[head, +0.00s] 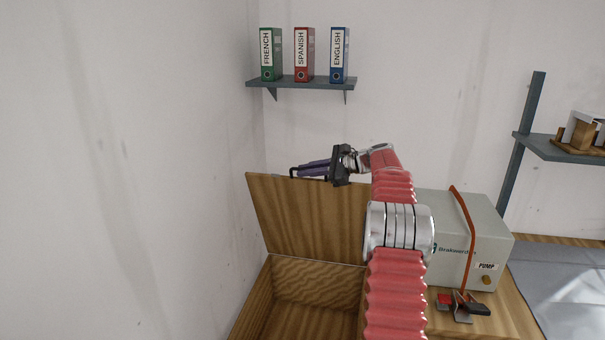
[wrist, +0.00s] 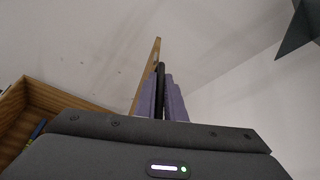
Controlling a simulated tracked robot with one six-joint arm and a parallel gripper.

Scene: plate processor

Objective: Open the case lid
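The wooden case (head: 318,285) stands at the lower middle in the head view, and its inside shows. Its wooden lid (head: 312,220) stands up, nearly upright, at the back of the case. The lid shows edge-on in the wrist view (wrist: 148,75). A black handle (head: 292,172) is at the lid's top edge. My gripper (head: 312,168) is at that top edge, with its purple fingers close on either side of the dark handle (wrist: 160,80) in the wrist view. It looks shut on the handle. My arm hides the lid's right part.
A grey pump box (head: 462,225) with an orange strap stands right of the case, with a red and black clamp (head: 462,305) before it. A wall shelf (head: 300,82) holds three binders above. Walls are close at the left and back.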

